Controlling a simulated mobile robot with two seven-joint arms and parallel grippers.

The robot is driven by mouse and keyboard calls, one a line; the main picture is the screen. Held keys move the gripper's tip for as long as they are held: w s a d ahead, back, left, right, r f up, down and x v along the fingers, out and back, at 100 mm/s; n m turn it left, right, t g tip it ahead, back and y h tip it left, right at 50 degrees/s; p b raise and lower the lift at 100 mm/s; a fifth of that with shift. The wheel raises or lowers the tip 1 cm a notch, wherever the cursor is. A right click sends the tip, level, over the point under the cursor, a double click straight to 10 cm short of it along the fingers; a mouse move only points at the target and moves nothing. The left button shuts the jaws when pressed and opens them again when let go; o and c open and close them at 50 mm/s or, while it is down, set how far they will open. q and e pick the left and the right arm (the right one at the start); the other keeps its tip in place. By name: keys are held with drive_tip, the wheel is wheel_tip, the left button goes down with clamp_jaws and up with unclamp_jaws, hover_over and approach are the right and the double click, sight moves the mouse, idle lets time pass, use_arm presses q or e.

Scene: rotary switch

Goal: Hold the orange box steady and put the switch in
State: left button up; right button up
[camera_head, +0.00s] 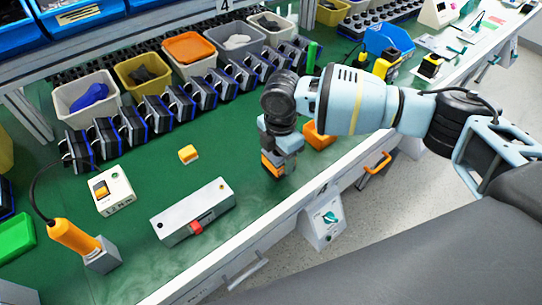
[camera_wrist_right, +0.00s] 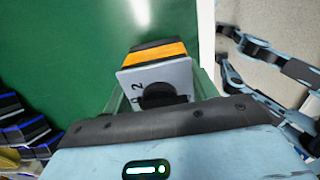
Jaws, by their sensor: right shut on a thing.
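My right gripper (camera_head: 272,158) is shut on the switch (camera_head: 272,166), holding it over the green bench near its front edge. In the right wrist view, the switch (camera_wrist_right: 157,70) shows a grey plate marked "2", a black knob, and an orange and black body pointing away from the gripper. The orange box (camera_head: 318,137) sits on the bench to the right of the held switch, partly hidden behind my right arm. The box cannot be made out in the right wrist view. My left gripper is not in view.
A grey control box with a red part (camera_head: 195,212), a small yellow block (camera_head: 189,154) and a white device (camera_head: 112,190) lie to the left. An orange-handled tool (camera_head: 75,238) stands far left. Bins and a row of dark modules (camera_head: 160,108) line the back. Green bench around the switch is clear.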

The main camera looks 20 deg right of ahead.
drive_tip(key=shift+w+a, duration=0.25)
drive_tip(key=shift+w, duration=0.65)
drive_tip(key=shift+w+a+f, duration=0.15)
drive_tip(key=shift+w+f, duration=0.15)
drive_tip(key=shift+f, duration=0.3)
drive_tip(key=shift+w+a+f, duration=0.15)
drive_tip(key=shift+w+f, duration=0.1)
drive_tip(key=shift+f, duration=0.8)
drive_tip(key=shift+f, duration=0.15)
drive_tip(key=o, duration=1.1)
drive_tip(key=shift+f, duration=0.1)
